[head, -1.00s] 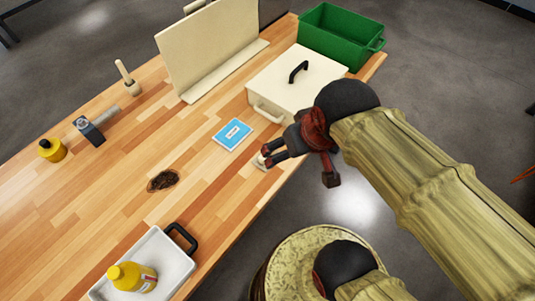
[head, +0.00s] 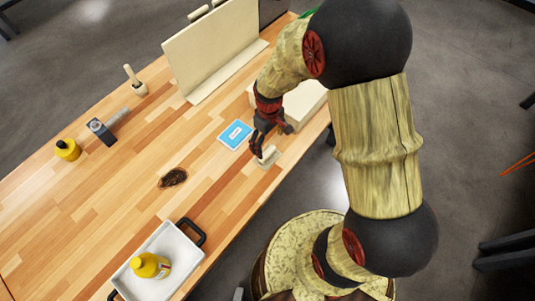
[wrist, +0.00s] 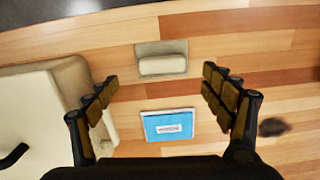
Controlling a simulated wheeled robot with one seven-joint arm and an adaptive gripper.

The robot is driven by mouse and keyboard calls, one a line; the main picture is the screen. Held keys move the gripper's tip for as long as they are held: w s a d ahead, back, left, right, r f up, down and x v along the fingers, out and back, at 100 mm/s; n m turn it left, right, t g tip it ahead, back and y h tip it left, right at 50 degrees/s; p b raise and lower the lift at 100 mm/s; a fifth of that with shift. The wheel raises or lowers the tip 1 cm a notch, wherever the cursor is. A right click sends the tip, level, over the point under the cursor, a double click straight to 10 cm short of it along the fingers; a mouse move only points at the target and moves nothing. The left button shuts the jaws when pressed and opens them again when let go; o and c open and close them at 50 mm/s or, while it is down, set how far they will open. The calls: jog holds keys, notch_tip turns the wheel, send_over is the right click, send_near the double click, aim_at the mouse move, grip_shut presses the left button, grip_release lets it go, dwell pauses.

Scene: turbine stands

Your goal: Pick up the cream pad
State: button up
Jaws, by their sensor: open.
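The cream pad (wrist: 163,65) is a small rounded cream block on a flat, duller base, near the table edge. In the head view the pad (head: 268,157) shows just under and beside my fingertips. My gripper (head: 261,148) is open and points down at the table. In the wrist view my gripper (wrist: 160,82) has its two fingers wide apart, with nothing between them. The pad appears ahead of the fingers, roughly centred across the gap. I cannot tell the exact height of the fingertips above it.
A blue-and-white card (head: 235,134) lies close to the pad. A cream lidded box (wrist: 45,105) stands beside my fingers. A dark brown patch (head: 173,177) and a white tray (head: 135,283) with a yellow bottle (head: 149,265) are nearer the front. A cream upright panel (head: 212,48) stands behind.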

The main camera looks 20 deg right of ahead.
aim_at(268, 152)
jog(key=shift+s+f+n, duration=0.2)
jog(key=shift+f+n, duration=0.1)
jog(key=shift+f, duration=0.15)
jog(key=shift+w+a+f, duration=0.1)
jog(key=shift+f, duration=1.65)
jog(key=shift+w+a+f, duration=0.1)
jog(key=shift+f, duration=1.65)
jog(key=shift+c, duration=1)
jog(key=c, duration=1.1)
jog(key=shift+o, duration=0.2)
jog(key=shift+r, duration=0.1)
